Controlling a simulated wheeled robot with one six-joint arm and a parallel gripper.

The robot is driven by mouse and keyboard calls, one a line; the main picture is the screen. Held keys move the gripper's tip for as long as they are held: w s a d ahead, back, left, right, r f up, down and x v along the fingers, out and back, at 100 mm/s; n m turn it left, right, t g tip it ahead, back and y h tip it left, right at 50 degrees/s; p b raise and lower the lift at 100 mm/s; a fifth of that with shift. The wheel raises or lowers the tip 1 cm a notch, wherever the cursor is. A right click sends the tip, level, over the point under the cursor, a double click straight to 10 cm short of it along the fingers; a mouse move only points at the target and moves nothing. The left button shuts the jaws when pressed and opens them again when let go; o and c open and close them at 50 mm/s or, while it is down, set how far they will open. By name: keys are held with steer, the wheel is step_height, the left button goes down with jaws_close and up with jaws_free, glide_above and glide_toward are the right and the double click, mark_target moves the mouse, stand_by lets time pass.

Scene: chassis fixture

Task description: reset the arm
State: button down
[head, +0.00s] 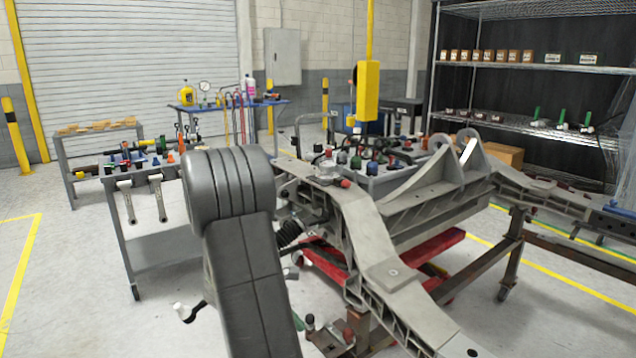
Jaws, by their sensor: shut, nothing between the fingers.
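My arm shows in the head view as a thick dark grey link with a ribbed, rounded upper end, rising from the bottom edge left of centre. My gripper is not visible in this view. The grey metal chassis frame (365,225) stands just right of my arm, and the arm hides part of its left end. Red supports (430,252) show beneath the frame.
A grey tool cart (160,248) with hanging wrenches stands close left of my arm. A low bench (100,133), a blue table (225,105) with bottles and a wire shelf (530,65) stand behind. A yellow hanging box (368,90) is above the chassis. The left floor is clear.

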steer(key=p+v, duration=0.1)
steer(key=v, duration=0.5)
stand_by(0.3)
